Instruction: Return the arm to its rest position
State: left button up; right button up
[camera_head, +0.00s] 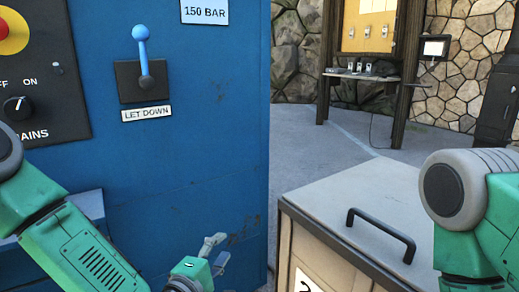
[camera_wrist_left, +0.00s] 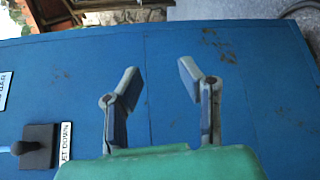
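My left arm comes in from the left in the head view. Its left gripper (camera_head: 215,250) is low in front of the blue cabinet (camera_head: 190,150), below and to the right of the blue-handled lever (camera_head: 142,60). In the left wrist view the two fingers of the left gripper (camera_wrist_left: 160,85) stand apart with nothing between them. The blue cabinet wall (camera_wrist_left: 250,110) lies behind them, and the lever (camera_wrist_left: 30,147) shows at lower left. My right arm shows at the right edge of the head view; its gripper is out of frame.
A light-topped box (camera_head: 345,205) with a black handle (camera_head: 380,235) stands between the cabinet and my right arm. A black panel with a switch knob (camera_head: 17,108) is on the cabinet's left. Open floor (camera_head: 310,145) lies beyond, before a stone wall (camera_head: 297,50).

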pick_arm(q)
jog(key=s+a+f+m+g, duration=0.2)
jog(key=s+f+m+g, duration=0.3)
jog(key=s+f, duration=0.45)
jog(key=s+a+f+m+g+y, duration=0.25)
jog(key=s+a+f+m, duration=0.2)
jog(key=s+f, duration=0.3)
jog(key=s+a+f+m+g+y, duration=0.1)
jog(key=s+a+f+m+g, duration=0.4)
jog(key=s, duration=0.3)
jog(key=s+a+f+m+g+y, duration=0.2)
jog(key=s+a+g+y, duration=0.1)
jog(key=s+a, duration=0.55)
notch_tip(320, 180, up, 14)
jog(key=p, duration=1.4)
jog(key=shift+s+d, duration=0.25)
jog(key=shift+d, duration=0.05)
